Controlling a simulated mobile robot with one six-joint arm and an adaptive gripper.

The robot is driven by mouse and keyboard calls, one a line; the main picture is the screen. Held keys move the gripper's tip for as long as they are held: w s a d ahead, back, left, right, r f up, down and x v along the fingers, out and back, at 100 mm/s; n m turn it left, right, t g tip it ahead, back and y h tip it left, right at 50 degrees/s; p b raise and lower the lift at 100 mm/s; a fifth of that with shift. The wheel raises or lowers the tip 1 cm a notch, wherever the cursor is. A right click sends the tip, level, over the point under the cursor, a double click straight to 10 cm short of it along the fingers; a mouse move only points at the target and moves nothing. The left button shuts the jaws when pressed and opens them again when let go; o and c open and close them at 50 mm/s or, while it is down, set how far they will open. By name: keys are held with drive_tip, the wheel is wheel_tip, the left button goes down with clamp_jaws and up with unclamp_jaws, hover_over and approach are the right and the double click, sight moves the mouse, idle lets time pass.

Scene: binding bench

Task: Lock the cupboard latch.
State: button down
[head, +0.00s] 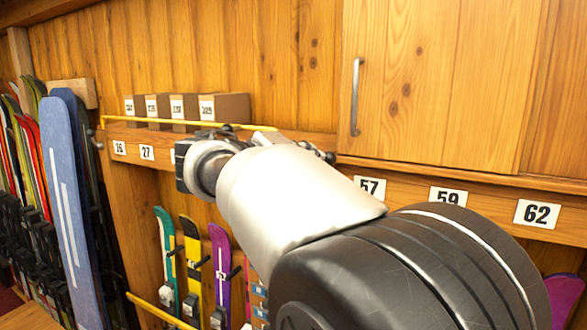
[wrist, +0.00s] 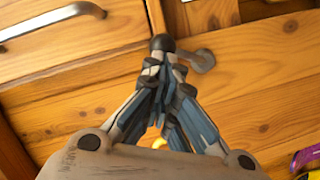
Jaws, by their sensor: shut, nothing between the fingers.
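The cupboard door (head: 440,75) is light wood with a vertical metal bar handle (head: 356,97), and it looks closed in the head view. The handle also shows at the upper left of the wrist view (wrist: 50,22). A grey metal latch (wrist: 203,60) with a rounded end sits on the wood just right of my fingertips. Part of it is hidden behind them, so its full angle cannot be told. My gripper (wrist: 162,45) is shut and empty, its tips over or against the latch; contact is unclear. In the head view my arm hides most of the gripper.
A shelf left of the cupboard carries several cardboard boxes (head: 225,107) and a yellow rail (head: 150,122). Number plates such as 59 (head: 447,196) line the beam below the door. Skis and snowboards (head: 62,190) stand at the left, and more boards hang below the shelf.

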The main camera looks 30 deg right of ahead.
drive_tip(key=shift+s+d+f+m+y+b, duration=0.15)
drive_tip(key=shift+s+d+m+y+b, duration=0.2)
drive_tip(key=shift+m+b, duration=0.8)
drive_tip(key=shift+s+d+f+m+y+b, duration=0.15)
drive_tip(key=shift+s+d+m+b, duration=0.3)
drive_tip(key=shift+b, duration=1.15)
drive_tip(key=shift+s+d+f+m+t+y+b, duration=0.3)
drive_tip(key=shift+m+b, duration=0.35)
drive_tip(key=shift+b, duration=0.45)
drive_tip(key=shift+s+d+f+m+t+y+b, duration=0.15)
drive_tip(key=shift+s+m+b, duration=0.2)
drive_tip(key=shift+m+b, duration=0.55)
drive_tip(key=shift+s+d+f+m+t+y+b, duration=0.15)
drive_tip(key=shift+s+f+m+t+y+b, duration=0.2)
drive_tip(key=shift+b, duration=0.9)
drive_tip(key=shift+r, duration=0.15)
